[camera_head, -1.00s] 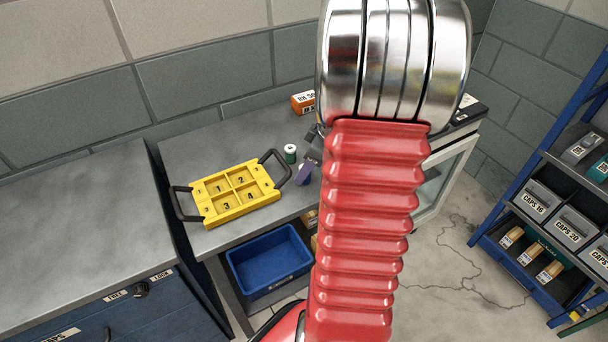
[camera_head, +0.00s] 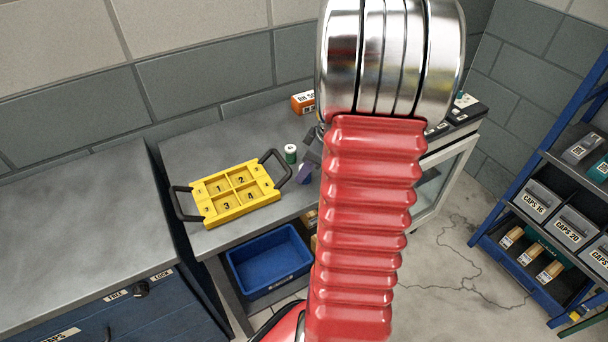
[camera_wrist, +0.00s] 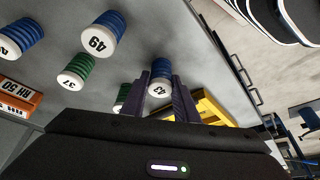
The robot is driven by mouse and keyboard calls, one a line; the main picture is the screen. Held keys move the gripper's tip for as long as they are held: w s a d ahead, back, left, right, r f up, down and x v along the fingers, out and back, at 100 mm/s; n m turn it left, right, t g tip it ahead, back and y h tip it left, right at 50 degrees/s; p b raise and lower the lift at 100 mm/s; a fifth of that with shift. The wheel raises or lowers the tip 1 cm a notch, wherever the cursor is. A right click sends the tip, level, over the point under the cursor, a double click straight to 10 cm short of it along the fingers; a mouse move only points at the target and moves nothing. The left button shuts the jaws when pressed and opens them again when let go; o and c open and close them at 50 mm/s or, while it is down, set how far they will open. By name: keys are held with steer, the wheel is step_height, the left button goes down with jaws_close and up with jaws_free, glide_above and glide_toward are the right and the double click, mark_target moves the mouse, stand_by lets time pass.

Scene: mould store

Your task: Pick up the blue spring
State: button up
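Several blue springs with white numbered ends stand on the grey bench in the wrist view. One blue spring (camera_wrist: 160,76) appears between the two dark purple fingers of my gripper (camera_wrist: 162,84). The fingers are apart, one on each side of it, and I cannot tell whether they touch it. A larger blue spring (camera_wrist: 106,30) marked 49 stands to the upper left, and another blue spring (camera_wrist: 24,33) is at the far left. In the head view my arm hides most of the gripper; a purple finger (camera_head: 305,173) shows beside the arm.
A green spring (camera_wrist: 77,68) marked 37 and another green spring (camera_wrist: 122,97) stand close by. The yellow tray (camera_head: 233,210) with black handles lies left of the gripper. An orange box (camera_head: 303,102) stands at the back. A blue bin (camera_head: 268,262) sits below the bench.

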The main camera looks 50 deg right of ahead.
steer(key=c, duration=0.6)
steer(key=shift+o, duration=0.2)
step_height(320, 180, up, 10)
stand_by(0.3)
steer(key=shift+r, duration=0.1)
stand_by(0.4)
steer(key=shift+r, duration=0.4)
